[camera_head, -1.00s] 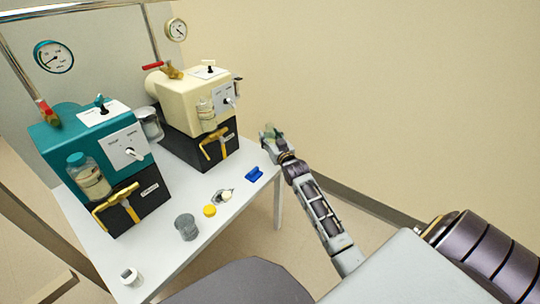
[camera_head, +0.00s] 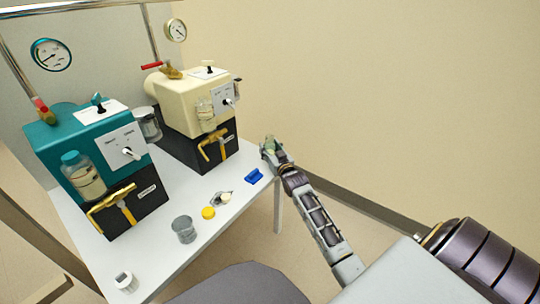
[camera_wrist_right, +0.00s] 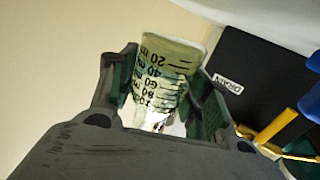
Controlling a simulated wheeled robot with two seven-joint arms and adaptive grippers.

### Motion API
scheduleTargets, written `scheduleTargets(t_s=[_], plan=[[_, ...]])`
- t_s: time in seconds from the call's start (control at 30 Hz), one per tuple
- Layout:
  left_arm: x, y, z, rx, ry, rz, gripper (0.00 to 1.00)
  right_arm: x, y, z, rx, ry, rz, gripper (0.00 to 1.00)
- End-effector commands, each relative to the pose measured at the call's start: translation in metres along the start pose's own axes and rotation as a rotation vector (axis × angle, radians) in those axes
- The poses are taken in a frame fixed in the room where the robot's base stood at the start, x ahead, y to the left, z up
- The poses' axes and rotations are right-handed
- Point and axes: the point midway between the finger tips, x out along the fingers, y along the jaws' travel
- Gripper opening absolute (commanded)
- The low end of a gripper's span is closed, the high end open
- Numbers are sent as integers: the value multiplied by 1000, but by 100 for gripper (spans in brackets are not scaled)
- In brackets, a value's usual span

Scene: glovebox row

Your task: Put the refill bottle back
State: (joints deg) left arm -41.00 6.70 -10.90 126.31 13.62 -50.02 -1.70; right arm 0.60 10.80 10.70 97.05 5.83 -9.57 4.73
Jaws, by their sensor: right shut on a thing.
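My right gripper (camera_head: 269,146) is off the right edge of the white table, close to the cream machine. It is shut on the refill bottle (camera_head: 271,144), a small clear vessel with pale green contents. In the right wrist view the bottle (camera_wrist_right: 165,75) shows printed volume marks and sits between both fingers of the gripper (camera_wrist_right: 160,95). Its lower part there is hidden by the gripper body. My left gripper is not in view.
On the table (camera_head: 160,247) stand a teal machine (camera_head: 70,140) and a cream machine (camera_head: 180,100), each with a bottle on its front. A grey cup (camera_head: 184,229), yellow cap (camera_head: 208,212), blue piece (camera_head: 254,177) and white container (camera_head: 125,282) lie along the front.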

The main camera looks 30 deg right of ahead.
Motion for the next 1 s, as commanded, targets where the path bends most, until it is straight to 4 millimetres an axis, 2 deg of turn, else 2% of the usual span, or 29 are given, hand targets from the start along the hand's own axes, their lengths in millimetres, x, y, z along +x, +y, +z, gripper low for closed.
scheduleTargets(t_s=[0.1,0.23,0.83,0.87,1.0], plan=[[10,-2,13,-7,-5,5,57,0,0,13,0,1,0,19],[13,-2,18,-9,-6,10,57,0,0,22,0,1,0,19],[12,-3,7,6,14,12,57,0,0,28,0,2,0,19],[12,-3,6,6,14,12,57,0,0,28,0,0,0,52],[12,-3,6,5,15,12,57,0,0,28,0,0,0,69]])
